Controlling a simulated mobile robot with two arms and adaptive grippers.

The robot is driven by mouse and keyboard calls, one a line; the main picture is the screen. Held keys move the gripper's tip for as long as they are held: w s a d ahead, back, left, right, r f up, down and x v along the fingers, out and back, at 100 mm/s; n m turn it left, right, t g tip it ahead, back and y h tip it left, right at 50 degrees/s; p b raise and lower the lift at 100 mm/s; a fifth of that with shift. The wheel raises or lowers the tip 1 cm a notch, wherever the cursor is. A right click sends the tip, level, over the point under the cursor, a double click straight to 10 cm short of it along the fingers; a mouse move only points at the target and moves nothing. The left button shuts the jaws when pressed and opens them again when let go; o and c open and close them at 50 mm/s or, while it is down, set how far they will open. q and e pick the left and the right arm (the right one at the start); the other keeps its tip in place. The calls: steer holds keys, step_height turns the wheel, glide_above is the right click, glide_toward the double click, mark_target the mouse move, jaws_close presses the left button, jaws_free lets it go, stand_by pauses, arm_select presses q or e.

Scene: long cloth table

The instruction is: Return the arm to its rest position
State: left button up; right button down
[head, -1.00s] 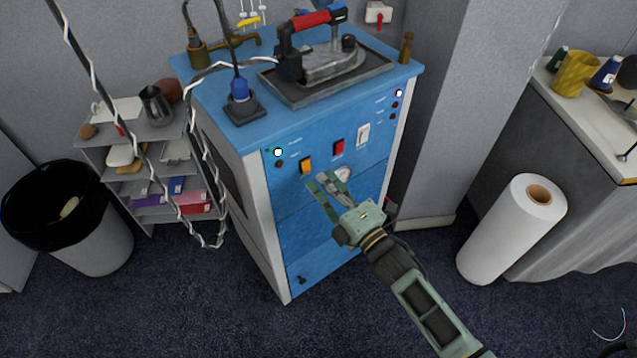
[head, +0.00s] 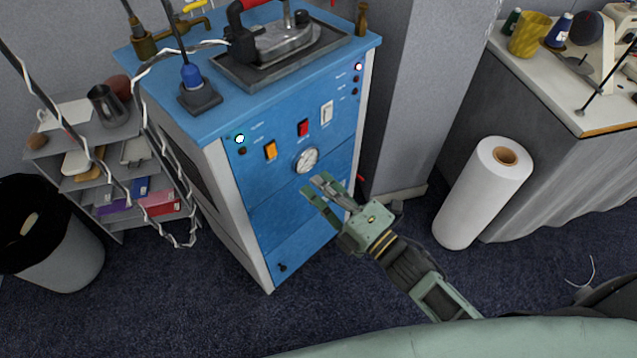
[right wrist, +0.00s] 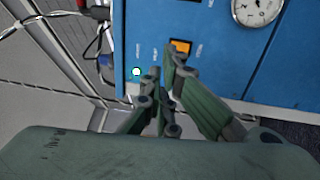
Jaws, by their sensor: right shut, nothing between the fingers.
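My right gripper (head: 316,188) is shut and empty. In the head view it shows in front of the blue cabinet's (head: 292,222) front panel, just below the round gauge (head: 306,161). Its arm comes in from the bottom right. In the right wrist view the fingers of my right gripper (right wrist: 162,72) point at the panel, with the orange switch (right wrist: 180,47) beyond their tips. I cannot tell the exact gap to the panel, but nothing looks gripped. My left gripper is not in view.
An iron (head: 270,40) stands on the cabinet top. A grey shelf (head: 90,178) and a bin (head: 55,255) stand left. A white roll (head: 482,195) stands on the floor at right, beside a cloth-covered table (head: 545,170). Cables hang at left. Dark carpet is free in front.

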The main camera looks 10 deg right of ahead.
steer(key=shift+w+f, duration=0.1)
steer(key=shift+f, duration=0.05)
steer(key=s+d+f+m+g+h, duration=0.2)
steer(key=s+d+f+m, duration=0.15)
steer(key=f, duration=0.75)
steer(key=s+d+f+m+g+h, duration=0.2)
steer(key=d+f+m+h, duration=0.15)
steer(key=f, duration=0.75)
steer(key=s+d+f+m+g+h, duration=0.2)
steer(key=f+m, duration=0.3)
steer(key=f, duration=0.6)
steer(key=s+d+f+m+g, duration=0.1)
steer(key=s+f+m+g, duration=0.2)
steer(key=s+f, duration=0.3)
steer(key=s+f+m+g+h, duration=0.1)
steer(key=s+f+m+g, duration=0.2)
steer(key=s+f, duration=0.4)
steer(key=s+d+f+m+g+h, duration=0.1)
steer(key=s+f+m+g, duration=0.2)
steer(key=s, duration=1.6)
step_height(320, 180, down, 4)
steer(key=shift+s+d+r+m+g, duration=0.15)
steer(key=shift+d+r+m+g, duration=0.15)
steer(key=shift+d+g, duration=0.1)
